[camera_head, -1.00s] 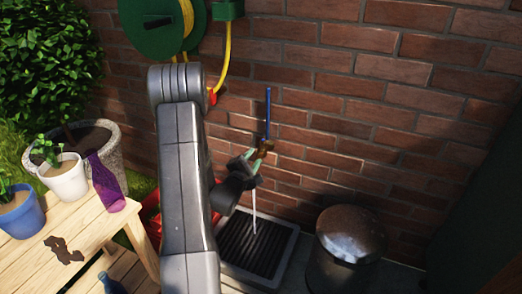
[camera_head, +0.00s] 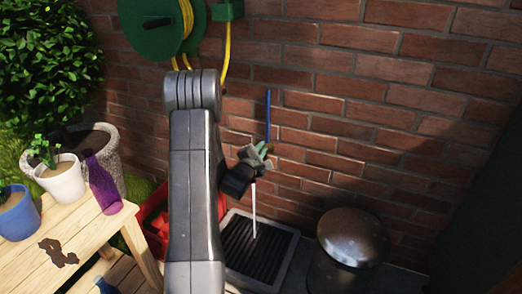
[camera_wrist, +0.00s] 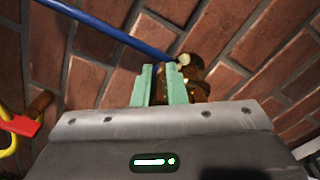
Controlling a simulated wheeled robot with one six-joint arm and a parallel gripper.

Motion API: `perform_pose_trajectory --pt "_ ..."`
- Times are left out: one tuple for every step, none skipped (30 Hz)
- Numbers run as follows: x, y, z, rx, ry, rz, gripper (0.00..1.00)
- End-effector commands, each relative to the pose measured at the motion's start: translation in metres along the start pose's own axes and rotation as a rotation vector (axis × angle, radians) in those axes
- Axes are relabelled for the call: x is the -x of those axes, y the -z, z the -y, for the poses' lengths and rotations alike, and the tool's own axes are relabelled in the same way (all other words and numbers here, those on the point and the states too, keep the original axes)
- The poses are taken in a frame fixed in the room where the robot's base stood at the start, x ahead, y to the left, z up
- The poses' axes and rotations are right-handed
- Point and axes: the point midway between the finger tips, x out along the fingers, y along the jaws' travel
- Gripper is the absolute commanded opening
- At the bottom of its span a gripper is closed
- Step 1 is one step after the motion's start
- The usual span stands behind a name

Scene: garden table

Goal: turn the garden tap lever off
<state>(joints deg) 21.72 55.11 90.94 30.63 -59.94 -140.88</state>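The tap's long blue lever (camera_head: 268,110) stands upright against the brick wall. A thin pale stream of water (camera_head: 254,208) runs from the tap down to the drain. In the head view my gripper covers most of the tap body. In the wrist view the brass tap body (camera_wrist: 200,80) is just beyond and right of the fingertips, and the lever (camera_wrist: 115,32) runs from upper left to just above them. My gripper (camera_head: 261,152) has pale green fingers, also in the wrist view (camera_wrist: 160,72), with a narrow empty gap between them. I cannot tell whether they touch the lever.
A dark drain grate (camera_head: 255,248) lies below the tap, with a round metal bin (camera_head: 352,238) to its right. A red crate (camera_head: 155,228) sits behind my arm. A wooden table (camera_head: 100,232) with pots is at left. A green hose reel (camera_head: 155,25) hangs above.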

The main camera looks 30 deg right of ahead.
Motion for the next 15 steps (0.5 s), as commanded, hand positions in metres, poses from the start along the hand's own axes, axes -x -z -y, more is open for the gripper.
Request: perform_pose_trajectory --pt "0.0002 0.0002 0.0002 0.0 0.001 0.0 0.0" --pt "0.0002 0.0002 0.0003 0.0 0.001 0.0 0.0" --pt "0.0002 0.0002 0.0003 0.0 0.001 0.0 0.0" --pt "0.0002 0.0002 0.0003 0.0 0.001 0.0 0.0" --pt "0.0003 0.0002 0.0003 0.0 0.001 0.0 0.0" --pt "0.0002 0.0002 -0.0001 0.0 0.002 0.001 0.0" --pt "0.0002 0.0002 -0.0007 0.0 0.003 0.004 0.0" --pt "0.0001 0.0002 -0.0014 -0.001 0.007 0.009 0.0" --pt "0.0 0.0005 -0.0029 -0.002 0.012 0.017 0.0" --pt "0.0 0.0007 -0.0038 -0.002 0.019 0.027 0.0" --pt "0.0001 0.001 -0.005 -0.001 0.026 0.037 0.0" --pt "0.0002 0.0011 -0.0063 -0.002 0.037 0.055 0.0" --pt "0.0002 0.0013 -0.0068 -0.002 0.047 0.069 0.0" --pt "0.0005 0.0018 -0.007 -0.001 0.057 0.083 0.0" --pt "0.0006 0.0021 -0.0076 -0.002 0.069 0.1 0.0"
